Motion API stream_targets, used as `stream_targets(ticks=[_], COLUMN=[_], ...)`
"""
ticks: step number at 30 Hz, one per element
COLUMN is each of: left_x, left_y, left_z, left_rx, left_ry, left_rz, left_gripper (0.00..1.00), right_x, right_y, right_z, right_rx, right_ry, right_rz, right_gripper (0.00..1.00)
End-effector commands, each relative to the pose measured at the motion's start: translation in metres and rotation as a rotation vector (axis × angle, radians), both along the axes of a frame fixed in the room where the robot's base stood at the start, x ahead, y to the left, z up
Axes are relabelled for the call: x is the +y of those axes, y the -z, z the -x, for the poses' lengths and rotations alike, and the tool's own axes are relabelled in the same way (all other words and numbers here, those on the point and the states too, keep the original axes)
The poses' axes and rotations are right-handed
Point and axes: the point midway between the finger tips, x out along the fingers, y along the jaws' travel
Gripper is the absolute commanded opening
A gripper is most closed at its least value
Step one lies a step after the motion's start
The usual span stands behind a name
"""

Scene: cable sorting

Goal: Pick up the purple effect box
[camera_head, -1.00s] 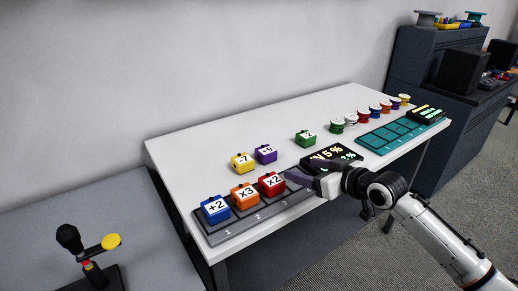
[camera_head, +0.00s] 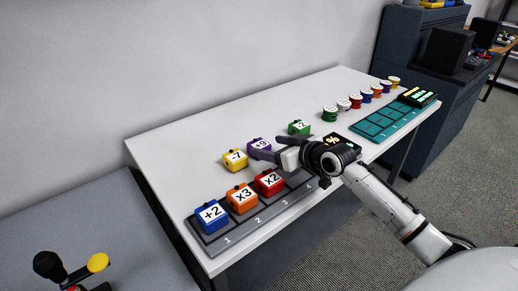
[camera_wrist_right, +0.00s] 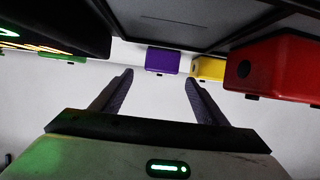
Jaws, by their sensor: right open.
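The purple effect box (camera_head: 259,144), marked +9, sits on the white table just behind the yellow box. It also shows in the right wrist view (camera_wrist_right: 162,61), straight ahead between the fingers and beyond their tips. My right gripper (camera_head: 276,148) is open and empty, low over the table, in front of and to the right of the purple box. In the wrist view its two fingers (camera_wrist_right: 157,78) are spread wide with nothing between them. My left gripper is not in view.
A yellow box (camera_head: 235,160) stands close left of the purple one, a green box (camera_head: 299,128) to its right. The grey tray (camera_head: 228,241) in front holds blue, orange and red boxes. The dark display (camera_head: 343,142) is partly hidden by my right arm. The table behind the boxes is clear.

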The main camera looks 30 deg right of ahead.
Motion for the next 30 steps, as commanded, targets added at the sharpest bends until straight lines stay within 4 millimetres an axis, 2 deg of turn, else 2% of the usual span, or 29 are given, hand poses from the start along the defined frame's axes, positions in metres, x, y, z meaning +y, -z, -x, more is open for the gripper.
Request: stream_targets(ticks=[3,7,16,17,25,30], left_x=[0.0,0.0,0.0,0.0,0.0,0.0], left_y=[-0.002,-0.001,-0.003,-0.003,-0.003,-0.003], left_z=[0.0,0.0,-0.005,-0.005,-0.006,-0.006], left_rx=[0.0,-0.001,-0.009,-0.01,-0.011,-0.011], left_ry=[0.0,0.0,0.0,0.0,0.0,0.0], left_rz=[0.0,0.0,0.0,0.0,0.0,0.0], left_gripper=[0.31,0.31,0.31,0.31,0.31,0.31], right_x=[0.002,0.003,0.004,0.004,0.003,0.003], right_y=[0.006,0.013,0.015,0.015,0.015,0.014], right_z=[-0.018,-0.032,-0.037,-0.037,-0.036,-0.037], right_rx=[-0.001,-0.002,-0.001,-0.001,-0.001,-0.003], right_ry=[0.001,0.002,0.0,0.0,0.0,0.001], right_rz=[-0.005,-0.004,-0.001,-0.001,-0.001,-0.001], right_gripper=[0.67,0.67,0.67,0.66,0.2,0.19])
